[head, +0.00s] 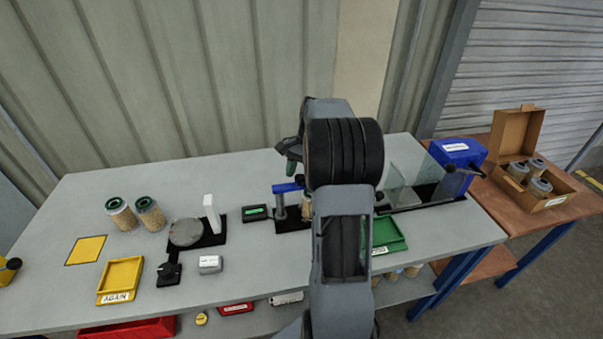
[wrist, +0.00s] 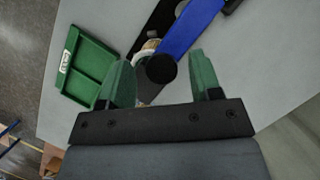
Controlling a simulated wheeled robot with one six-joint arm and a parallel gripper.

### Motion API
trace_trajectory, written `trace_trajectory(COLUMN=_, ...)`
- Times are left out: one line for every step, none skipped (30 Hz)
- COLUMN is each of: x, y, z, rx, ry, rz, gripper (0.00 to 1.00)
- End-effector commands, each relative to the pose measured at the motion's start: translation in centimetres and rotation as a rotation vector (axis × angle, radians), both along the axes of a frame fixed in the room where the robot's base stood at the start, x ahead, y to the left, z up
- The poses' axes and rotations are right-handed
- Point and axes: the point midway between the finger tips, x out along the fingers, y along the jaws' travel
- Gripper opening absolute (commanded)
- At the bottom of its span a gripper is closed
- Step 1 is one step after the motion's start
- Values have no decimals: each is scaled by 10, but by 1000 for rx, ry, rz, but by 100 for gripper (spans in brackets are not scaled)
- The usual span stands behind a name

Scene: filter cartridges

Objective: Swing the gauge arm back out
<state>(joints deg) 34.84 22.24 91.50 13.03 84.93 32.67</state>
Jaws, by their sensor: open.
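The blue gauge arm (head: 287,188) sits on a grey post on a black base near the middle of the bench. In the wrist view the gauge arm (wrist: 192,27) runs diagonally and ends in a black knob (wrist: 161,69). My gripper (wrist: 159,66) is open, with one green finger on each side of the knob; I cannot tell whether either touches it. A cartridge (wrist: 148,47) shows partly beneath the gauge arm. In the head view my own arm covers much of the gauge station, and only a green finger of my gripper (head: 293,165) shows.
A green tray (head: 388,236) lies right of the gauge. Two cartridges (head: 136,214), a round grey plate (head: 186,232) and a yellow AGAIN tray (head: 120,279) are at left. A clear panel (head: 405,178) and blue box (head: 458,152) stand at right. Bare bench lies in front.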

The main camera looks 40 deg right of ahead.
Motion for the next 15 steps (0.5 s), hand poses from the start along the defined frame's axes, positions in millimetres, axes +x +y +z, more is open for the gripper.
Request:
trace_trajectory(x=0, y=0, z=0, rx=0, ry=0, rz=0, gripper=58)
trace_trajectory(x=0, y=0, z=0, rx=0, ry=0, rz=0, gripper=58)
trace_trajectory(x=0, y=0, z=0, rx=0, ry=0, rz=0, gripper=58)
trace_trajectory(x=0, y=0, z=0, rx=0, ry=0, rz=0, gripper=57)
trace_trajectory(x=0, y=0, z=0, rx=0, ry=0, rz=0, gripper=54)
trace_trajectory(x=0, y=0, z=0, rx=0, ry=0, rz=0, gripper=51)
trace_trajectory(x=0, y=0, z=0, rx=0, ry=0, rz=0, gripper=48)
trace_trajectory(x=0, y=0, z=0, rx=0, ry=0, rz=0, gripper=45)
trace_trajectory(x=0, y=0, z=0, rx=0, ry=0, rz=0, gripper=41)
trace_trajectory(x=0, y=0, z=0, rx=0, ry=0, rz=0, gripper=38)
trace_trajectory(x=0, y=0, z=0, rx=0, ry=0, rz=0, gripper=35)
trace_trajectory(x=0, y=0, z=0, rx=0, ry=0, rz=0, gripper=32)
trace_trajectory(x=0, y=0, z=0, rx=0, ry=0, rz=0, gripper=29)
trace_trajectory(x=0, y=0, z=0, rx=0, ry=0, rz=0, gripper=26)
trace_trajectory(x=0, y=0, z=0, rx=0, ry=0, rz=0, gripper=22)
